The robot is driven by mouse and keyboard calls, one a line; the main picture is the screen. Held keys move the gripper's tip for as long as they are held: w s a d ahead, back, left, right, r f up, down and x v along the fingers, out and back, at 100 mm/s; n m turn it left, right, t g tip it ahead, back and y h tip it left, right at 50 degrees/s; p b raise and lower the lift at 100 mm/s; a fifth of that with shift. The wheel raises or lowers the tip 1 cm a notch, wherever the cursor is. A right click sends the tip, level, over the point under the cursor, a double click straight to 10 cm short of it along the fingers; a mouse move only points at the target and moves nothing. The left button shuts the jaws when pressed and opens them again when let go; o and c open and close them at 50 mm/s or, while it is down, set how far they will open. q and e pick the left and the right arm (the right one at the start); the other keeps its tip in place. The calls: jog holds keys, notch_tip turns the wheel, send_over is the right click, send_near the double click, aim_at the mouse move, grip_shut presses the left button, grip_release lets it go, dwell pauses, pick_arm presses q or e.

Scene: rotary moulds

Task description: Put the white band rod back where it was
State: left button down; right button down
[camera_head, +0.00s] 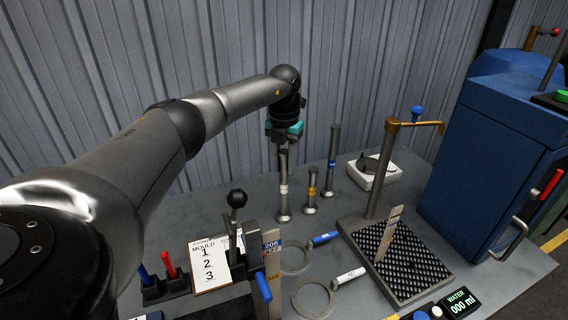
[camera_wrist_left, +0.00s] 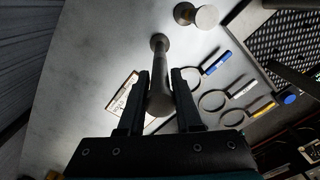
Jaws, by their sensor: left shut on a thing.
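The white band rod (camera_head: 283,188) is upright in the head view, the leftmost of three metal rods, with a white band partway up and a flared foot. My left gripper (camera_head: 284,140) is above it, pointing down and shut on its upper end. In the left wrist view the rod (camera_wrist_left: 160,75) runs between the two fingers (camera_wrist_left: 160,98). I cannot tell whether its foot touches the table or hangs just above it. The orange band rod (camera_head: 312,190) stands close to its right, and the blue band rod (camera_head: 332,160) stands farther back right. My right gripper is not in view.
A metal stand with a dotted tray (camera_head: 410,262) is to the right, with a blue cabinet (camera_head: 505,130) beyond. Ring tools (camera_head: 313,300) lie in front. Bare table (camera_head: 230,195) lies left of the rods.

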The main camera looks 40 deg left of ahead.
pick_arm(q)
jog(key=c, duration=0.6)
grip_release()
jog(key=shift+f, duration=0.1)
notch_tip(320, 180, up, 12)
jog(key=shift+r, duration=0.2)
